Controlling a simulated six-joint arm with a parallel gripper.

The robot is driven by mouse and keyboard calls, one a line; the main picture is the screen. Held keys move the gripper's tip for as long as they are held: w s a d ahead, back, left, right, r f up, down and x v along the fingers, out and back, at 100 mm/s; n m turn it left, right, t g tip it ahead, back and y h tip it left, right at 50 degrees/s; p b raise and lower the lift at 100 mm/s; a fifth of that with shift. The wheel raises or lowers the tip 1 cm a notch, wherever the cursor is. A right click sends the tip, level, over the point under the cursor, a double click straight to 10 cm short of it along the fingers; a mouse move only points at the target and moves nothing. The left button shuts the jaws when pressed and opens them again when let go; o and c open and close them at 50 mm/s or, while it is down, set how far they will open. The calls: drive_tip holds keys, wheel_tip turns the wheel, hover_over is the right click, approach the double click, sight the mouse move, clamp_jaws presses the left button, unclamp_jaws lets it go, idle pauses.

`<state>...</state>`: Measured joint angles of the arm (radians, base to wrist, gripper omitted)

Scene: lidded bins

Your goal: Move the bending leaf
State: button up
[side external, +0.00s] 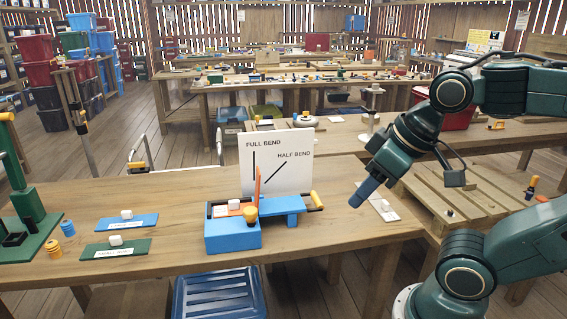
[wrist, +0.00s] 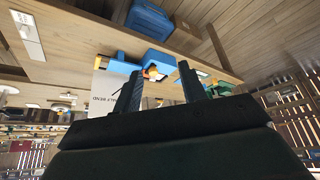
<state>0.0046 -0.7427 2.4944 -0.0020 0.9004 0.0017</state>
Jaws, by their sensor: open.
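The blue bending device (side external: 232,235) stands on the wooden table, with a flat blue leaf (side external: 282,206) on its right side. A yellow-tipped handle (side external: 316,200) sticks out at the leaf's right end. A thin orange-red pointer (side external: 257,187) stands nearly upright before a white board (side external: 300,160) marked FULL BEND and HALF BEND. A yellow knob (side external: 250,214) is at the front. My gripper (side external: 362,194) is open and empty, right of the handle and apart from it. In the wrist view the device (wrist: 158,60) shows between and beyond my gripper's fingers (wrist: 162,88).
A blue plate (side external: 127,222) and a green plate (side external: 115,249), each with a white block, lie left of the device. Small blue and yellow spools (side external: 68,228) and a green stand (side external: 28,212) are farther left. A white card (side external: 384,208) lies near the table's right edge.

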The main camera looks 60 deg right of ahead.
drive_tip(key=w, duration=0.1)
drive_tip(key=m+g+y, duration=0.2)
drive_tip(key=m+g, duration=0.2)
drive_tip(key=m, duration=0.5)
hover_over(318, 199)
drive_tip(key=s+d, duration=0.2)
drive_tip(key=s+d+f+x, duration=0.1)
drive_tip(key=s+d+x, duration=0.1)
drive_tip(key=x, duration=0.9)
drive_tip(key=shift+w+d+f, duration=0.15)
drive_tip(key=shift+w+f, duration=0.05)
drive_tip(key=shift+f, duration=0.1)
drive_tip(key=x, duration=1.3)
drive_tip(key=shift+d+f, duration=0.15)
drive_tip(key=shift+f, duration=0.15)
